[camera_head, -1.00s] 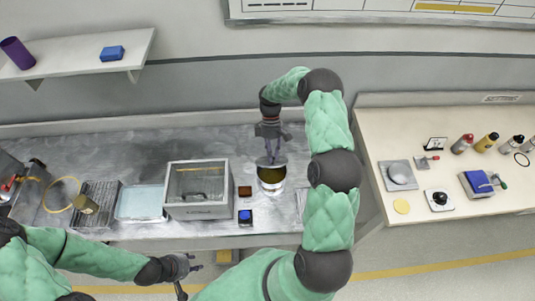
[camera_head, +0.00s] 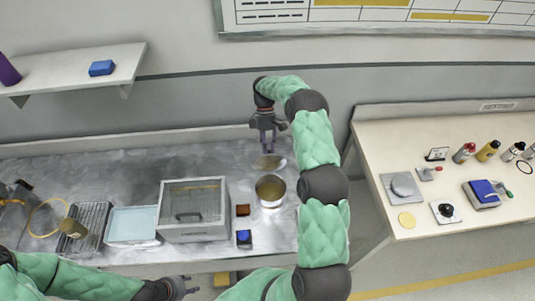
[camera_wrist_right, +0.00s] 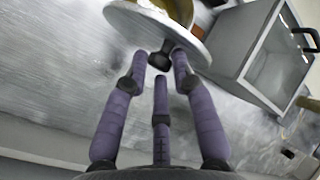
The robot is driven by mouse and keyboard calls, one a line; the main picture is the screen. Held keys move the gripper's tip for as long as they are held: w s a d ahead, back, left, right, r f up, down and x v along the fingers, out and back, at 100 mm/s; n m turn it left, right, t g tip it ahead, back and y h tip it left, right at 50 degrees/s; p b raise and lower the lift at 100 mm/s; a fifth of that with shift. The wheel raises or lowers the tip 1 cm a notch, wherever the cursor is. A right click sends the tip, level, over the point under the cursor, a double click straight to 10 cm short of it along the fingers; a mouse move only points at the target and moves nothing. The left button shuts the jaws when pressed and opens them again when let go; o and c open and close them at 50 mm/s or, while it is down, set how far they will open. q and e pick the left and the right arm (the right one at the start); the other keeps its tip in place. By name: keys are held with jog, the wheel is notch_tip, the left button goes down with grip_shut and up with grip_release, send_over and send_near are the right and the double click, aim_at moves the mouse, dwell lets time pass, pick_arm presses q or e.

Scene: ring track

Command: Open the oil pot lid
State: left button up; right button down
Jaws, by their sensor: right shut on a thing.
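The oil pot (camera_head: 270,190) is a round metal pot standing on the steel counter, with its mouth uncovered in the head view. Its lid (camera_head: 268,162) is a round disc held above and behind the pot, apart from it. My right gripper (camera_head: 267,148) is shut on the lid's knob. The right wrist view shows the dark knob (camera_wrist_right: 159,62) between the purple fingers and the lid's pale rim (camera_wrist_right: 125,20) beyond. My left gripper (camera_head: 192,285) is low at the counter's front, empty, with its fingers apart.
A glass-fronted box (camera_head: 193,210) stands left of the pot, with a brown block (camera_head: 242,210) and a blue-topped item (camera_head: 244,238) between. A pale blue tray (camera_head: 132,225) is further left. The counter behind the pot is clear. A white table (camera_head: 460,200) holds bottles at right.

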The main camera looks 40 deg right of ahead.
jog(key=shift+w+d+f+g+y+b, duration=0.25)
jog(key=shift+f+g+b, duration=0.15)
jog(key=shift+f, duration=0.1)
jog(key=shift+w+d+f+g+y+b, duration=0.15)
jog(key=shift+w+f+g+b, duration=0.1)
jog(key=shift+f+b, duration=0.2)
jog(key=shift+w+d+f+g+y+b, duration=0.2)
jog(key=shift+f+g+b, duration=0.15)
jog(key=shift+f, duration=0.15)
jog(key=shift+w, duration=0.1)
jog(key=shift+d, duration=0.1)
jog(key=c, duration=1.1)
grip_release()
jog(key=shift+d, duration=0.15)
jog(key=shift+r, duration=0.3)
jog(key=shift+r, duration=0.1)
